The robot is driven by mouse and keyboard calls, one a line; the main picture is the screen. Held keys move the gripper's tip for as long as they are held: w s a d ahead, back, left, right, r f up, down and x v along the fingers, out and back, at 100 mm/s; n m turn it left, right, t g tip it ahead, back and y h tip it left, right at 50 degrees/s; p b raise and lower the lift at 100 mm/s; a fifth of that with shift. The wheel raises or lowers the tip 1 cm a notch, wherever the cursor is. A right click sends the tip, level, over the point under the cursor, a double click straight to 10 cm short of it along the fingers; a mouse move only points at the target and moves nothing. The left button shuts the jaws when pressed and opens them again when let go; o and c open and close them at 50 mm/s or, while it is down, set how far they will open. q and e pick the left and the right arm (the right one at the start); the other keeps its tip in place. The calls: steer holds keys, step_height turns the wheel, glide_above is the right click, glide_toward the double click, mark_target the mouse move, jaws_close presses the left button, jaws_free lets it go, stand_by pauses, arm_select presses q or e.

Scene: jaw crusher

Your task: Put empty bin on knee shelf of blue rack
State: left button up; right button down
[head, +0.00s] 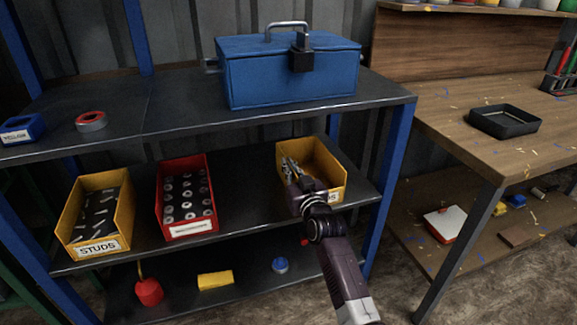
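A yellow-orange bin (325,158) sits at the right end of the middle shelf of the blue rack. Its inside looks bare where it shows; my gripper covers part of it, and its front label is mostly hidden. My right gripper (290,170) reaches over the front of this bin, with its fingers at the bin's left side. I cannot tell whether the fingers grip the bin wall. The rack has blue posts (388,165) and dark shelves; the middle shelf (240,180) is bare between the red bin and this bin. My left gripper is out of view.
A yellow STUDS bin (97,246) and a red bin of washers (190,228) stand on the middle shelf. A blue toolbox (265,80) is on the top shelf. The lowest shelf holds a yellow block (216,281). A wooden bench (470,140) stands at right.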

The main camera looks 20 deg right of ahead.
steer(key=c, duration=2.2)
jaws_free()
steer(key=shift+o, duration=0.2)
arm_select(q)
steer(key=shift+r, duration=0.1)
